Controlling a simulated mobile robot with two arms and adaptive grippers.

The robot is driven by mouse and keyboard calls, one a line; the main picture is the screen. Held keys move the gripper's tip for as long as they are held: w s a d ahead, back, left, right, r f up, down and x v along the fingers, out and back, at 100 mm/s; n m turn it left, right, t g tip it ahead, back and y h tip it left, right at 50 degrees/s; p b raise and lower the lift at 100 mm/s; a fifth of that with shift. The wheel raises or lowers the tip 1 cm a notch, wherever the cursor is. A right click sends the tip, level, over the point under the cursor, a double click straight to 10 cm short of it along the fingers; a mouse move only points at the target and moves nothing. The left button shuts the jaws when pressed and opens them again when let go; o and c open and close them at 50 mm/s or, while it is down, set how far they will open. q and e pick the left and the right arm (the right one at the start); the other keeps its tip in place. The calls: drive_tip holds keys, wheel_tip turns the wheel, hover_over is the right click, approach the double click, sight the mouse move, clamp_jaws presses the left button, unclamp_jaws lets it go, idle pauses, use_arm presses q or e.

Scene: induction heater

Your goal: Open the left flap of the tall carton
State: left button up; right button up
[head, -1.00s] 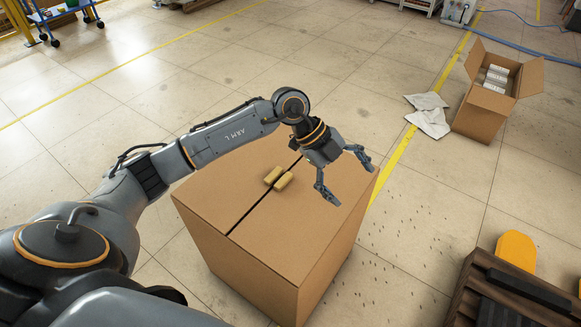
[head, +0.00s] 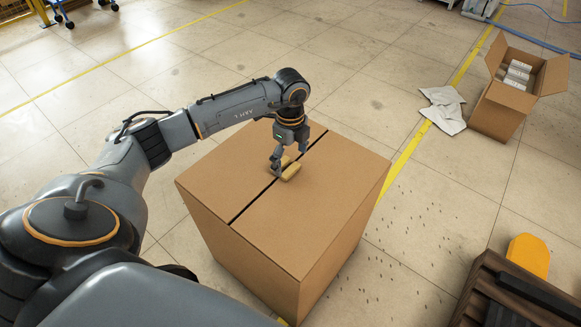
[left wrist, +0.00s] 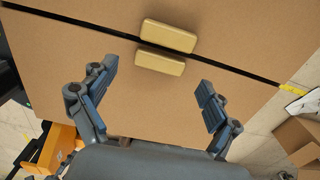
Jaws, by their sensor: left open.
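The tall carton (head: 325,215) stands in the middle of the head view, its top closed. A dark seam parts the left flap (head: 225,175) from the right flap (head: 315,205). In the left wrist view the handles (left wrist: 168,36) (left wrist: 160,62) lie ahead of my spread fingers. My left gripper (head: 286,157) points down above the handles, open and holding nothing. My right gripper is not in view.
An open carton (head: 500,108) with white packs stands at the back right, beside crumpled white sheets (head: 444,108). A dark slatted object (head: 515,290) and an orange piece (head: 528,254) are at the lower right. The floor around the tall carton is largely clear.

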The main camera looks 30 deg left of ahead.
sight(291, 169)
use_arm(q)
drive_tip(key=shift+f, duration=1.55)
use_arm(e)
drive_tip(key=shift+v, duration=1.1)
use_arm(q)
drive_tip(key=shift+c, duration=0.2)
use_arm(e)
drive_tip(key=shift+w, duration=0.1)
use_arm(q)
drive_tip(key=c, duration=1.6)
drive_tip(key=shift+r, duration=0.15)
drive_tip(key=shift+c, duration=0.2)
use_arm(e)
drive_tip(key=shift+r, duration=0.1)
